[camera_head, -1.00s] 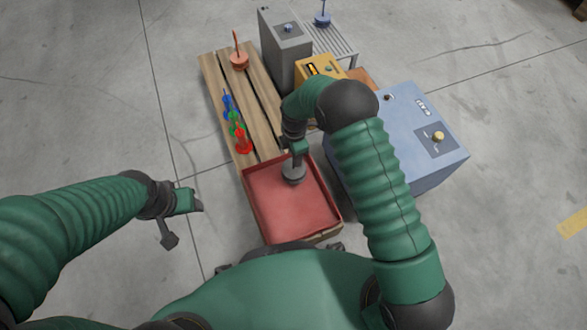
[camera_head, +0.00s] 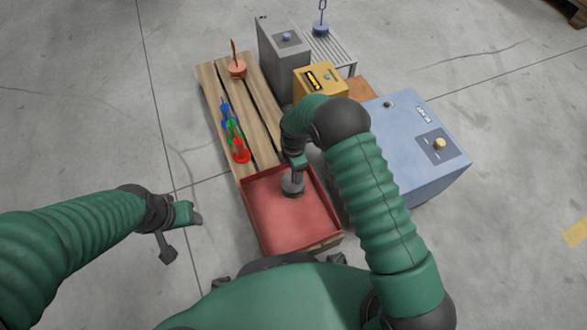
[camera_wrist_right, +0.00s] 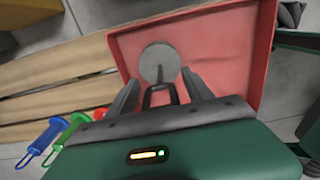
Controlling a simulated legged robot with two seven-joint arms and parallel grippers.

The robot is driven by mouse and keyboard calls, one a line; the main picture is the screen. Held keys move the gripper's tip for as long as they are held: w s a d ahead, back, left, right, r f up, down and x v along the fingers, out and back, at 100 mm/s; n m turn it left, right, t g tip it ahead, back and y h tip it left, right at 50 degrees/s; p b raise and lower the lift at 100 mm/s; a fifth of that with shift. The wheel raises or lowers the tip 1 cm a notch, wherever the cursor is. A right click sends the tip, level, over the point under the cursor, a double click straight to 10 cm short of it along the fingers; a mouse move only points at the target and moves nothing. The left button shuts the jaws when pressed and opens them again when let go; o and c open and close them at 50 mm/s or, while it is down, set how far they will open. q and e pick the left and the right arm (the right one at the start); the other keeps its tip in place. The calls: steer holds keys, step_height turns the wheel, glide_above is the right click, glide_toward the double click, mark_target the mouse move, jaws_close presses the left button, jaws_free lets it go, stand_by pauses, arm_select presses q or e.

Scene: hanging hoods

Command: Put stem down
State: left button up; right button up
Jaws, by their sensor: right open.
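A grey stem with a round disc (camera_head: 292,185) is at the upper part of the red tray (camera_head: 262,212). In the right wrist view the disc (camera_wrist_right: 159,62) lies over the tray floor, with a dark handle loop (camera_wrist_right: 160,95) towards me. My right gripper (camera_head: 297,163) is at the top of this stem. In the right wrist view its fingers (camera_wrist_right: 158,88) are open, one on each side of the handle, with gaps visible. I cannot tell whether the disc touches the tray floor. My left gripper (camera_head: 182,228) is empty beside the tray, over the floor.
Blue (camera_head: 225,112), green (camera_head: 232,131) and red (camera_head: 240,152) stems stand on the wooden pallet (camera_head: 262,110), with an orange stem (camera_head: 237,68) farther back. Grey (camera_head: 283,65), yellow (camera_head: 320,83) and blue (camera_head: 415,150) boxes stand on the right. A blue stem (camera_head: 320,28) is on a slatted rack.

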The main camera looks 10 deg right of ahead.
step_height(320, 180, up, 12)
steer(key=p, duration=0.6)
steer(key=shift+r, duration=0.15)
steer(key=s+d+r+m+t, duration=0.1)
steer(key=s+d+r+m, duration=0.3)
steer(key=s+r+m, duration=0.5)
steer(key=s+d+r+m+t, duration=0.2)
steer(key=s+d+r+m, duration=0.35)
steer(key=s+m, duration=0.55)
step_height(320, 180, up, 39)
steer(key=p, duration=3.8)
steer(key=shift+w+a+p, duration=0.2)
steer(key=shift+a+p, duration=0.1)
steer(key=shift+a, duration=0.1)
